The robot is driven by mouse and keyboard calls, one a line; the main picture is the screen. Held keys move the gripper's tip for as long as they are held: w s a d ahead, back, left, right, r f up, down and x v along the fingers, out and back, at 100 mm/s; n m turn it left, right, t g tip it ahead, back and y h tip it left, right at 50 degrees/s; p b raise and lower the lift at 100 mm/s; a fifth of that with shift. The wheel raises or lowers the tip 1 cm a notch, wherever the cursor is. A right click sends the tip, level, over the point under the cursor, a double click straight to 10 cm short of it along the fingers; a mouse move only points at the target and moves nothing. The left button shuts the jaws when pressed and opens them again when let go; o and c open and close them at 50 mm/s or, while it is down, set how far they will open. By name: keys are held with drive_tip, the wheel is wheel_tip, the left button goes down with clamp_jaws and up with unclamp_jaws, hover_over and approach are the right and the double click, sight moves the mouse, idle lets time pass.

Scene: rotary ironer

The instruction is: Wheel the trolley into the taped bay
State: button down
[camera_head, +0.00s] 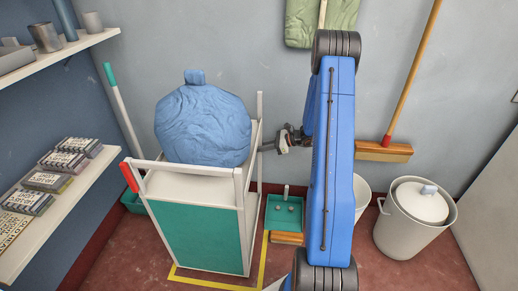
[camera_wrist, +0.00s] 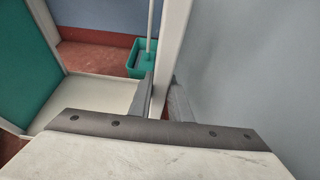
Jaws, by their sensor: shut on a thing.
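The trolley (camera_head: 199,232) has a white frame, green side panels and a red grip (camera_head: 129,177) at its near left corner. A large blue bundle (camera_head: 203,122) sits on its top. Yellow tape (camera_head: 215,283) shows on the floor along the trolley's near and right sides; the other sides are hidden. My gripper (camera_head: 267,147) is at the trolley's back right corner, shut on a white upright post. In the wrist view the two dark fingers (camera_wrist: 160,95) stand on either side of the post (camera_wrist: 172,45). A green trolley panel (camera_wrist: 20,70) shows at left.
A green long-handled dustpan (camera_head: 284,213) stands close to the trolley's right. A lidded white bin (camera_head: 415,218) and a broom (camera_head: 385,150) stand further right. Shelves (camera_head: 60,190) with boxes line the left wall. Red floor (camera_head: 400,275) is open at the lower right.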

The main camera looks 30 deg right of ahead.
drive_tip(key=c, duration=1.6)
unclamp_jaws()
drive_tip(key=shift+o, duration=0.2)
drive_tip(key=v, duration=1.7)
drive_tip(key=shift+s, duration=0.15)
drive_tip(key=shift+d, duration=0.15)
